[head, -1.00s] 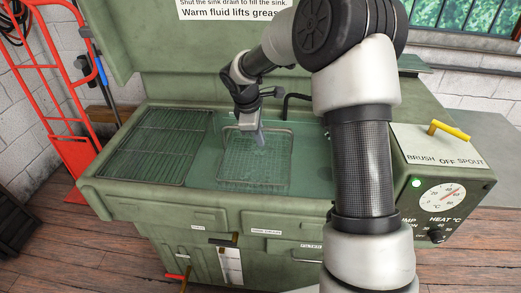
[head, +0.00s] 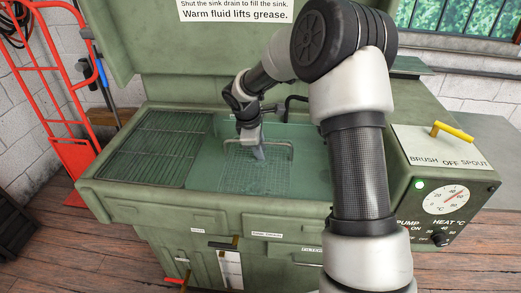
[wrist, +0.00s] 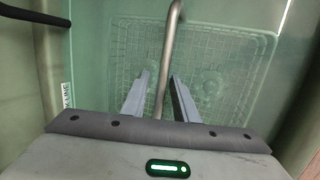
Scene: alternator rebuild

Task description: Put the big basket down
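The big basket (head: 238,178) is a wire mesh basket low in the fluid of the green sink; its mesh also shows in the wrist view (wrist: 225,55). Its metal handle (head: 283,142) arches above the fluid. My gripper (head: 260,156) is over the basket at the top of the handle. In the wrist view my gripper (wrist: 160,74) has its fingers apart, one on each side of the handle bar (wrist: 173,30), with a gap visible beside the bar. Whether the basket touches the sink floor cannot be told through the fluid.
A ribbed drain rack (head: 160,145) fills the sink's left side. A dark spout (head: 292,100) rises at the back behind my arm. The control box (head: 445,200) with dial and yellow lever stands at the right. A red hand truck (head: 60,100) leans at the left.

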